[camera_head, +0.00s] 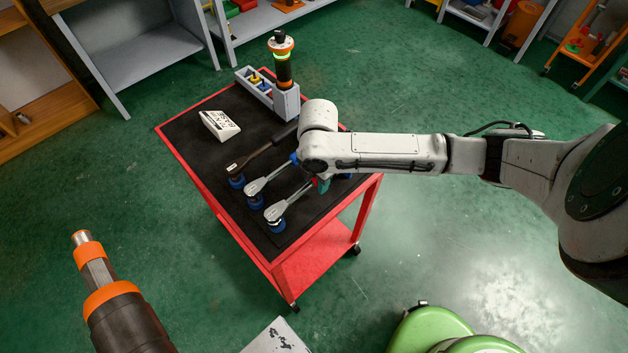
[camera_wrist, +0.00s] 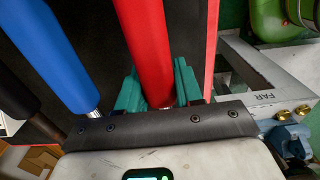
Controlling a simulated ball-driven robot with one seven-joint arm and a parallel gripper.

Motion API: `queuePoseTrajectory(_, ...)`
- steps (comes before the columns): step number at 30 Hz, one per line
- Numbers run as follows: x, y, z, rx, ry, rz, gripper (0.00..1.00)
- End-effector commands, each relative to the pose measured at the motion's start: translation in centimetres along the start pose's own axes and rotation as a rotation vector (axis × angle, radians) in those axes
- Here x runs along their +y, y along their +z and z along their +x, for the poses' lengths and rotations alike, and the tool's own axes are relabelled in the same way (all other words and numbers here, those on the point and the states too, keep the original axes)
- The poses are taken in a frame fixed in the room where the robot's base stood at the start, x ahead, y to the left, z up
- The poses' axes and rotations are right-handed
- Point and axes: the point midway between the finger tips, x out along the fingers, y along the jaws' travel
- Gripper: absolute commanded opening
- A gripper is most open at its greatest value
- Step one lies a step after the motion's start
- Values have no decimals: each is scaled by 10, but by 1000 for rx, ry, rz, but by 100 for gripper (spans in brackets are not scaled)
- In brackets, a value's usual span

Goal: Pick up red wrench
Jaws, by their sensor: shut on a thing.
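The red wrench (camera_head: 277,212) lies on the dark top of the red cart, its silver head towards the near side on a blue holder. Its red handle (camera_wrist: 148,45) fills the middle of the wrist view. My gripper (camera_wrist: 159,88) is shut on this handle, with a teal finger on each side. In the head view my gripper (camera_head: 321,186) shows only as a bit of teal below my arm, which hides most of the handle.
A blue-handled wrench (camera_head: 256,187) and a black-handled one (camera_head: 236,166) lie parallel beside it. The cart (camera_head: 183,154) also bears a white sign block (camera_head: 219,125) and a grey caddy (camera_head: 286,104) with an orange-and-black signal light (camera_head: 283,68). Green floor surrounds the cart.

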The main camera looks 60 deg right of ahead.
Motion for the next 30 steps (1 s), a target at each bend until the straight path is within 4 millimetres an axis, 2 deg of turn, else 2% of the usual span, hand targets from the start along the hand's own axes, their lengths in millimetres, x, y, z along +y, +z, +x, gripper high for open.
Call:
queuePoseTrajectory(7,1,1,-12,-1,3,0,0)
queuePoseTrajectory(12,0,2,-34,-1,5,-1,0)
queuePoseTrajectory(17,-18,20,-61,-4,6,1,0)
queuePoseTrajectory(21,-38,37,-92,-5,6,1,0)
queuePoseTrajectory(30,-85,78,-117,-3,3,3,0)
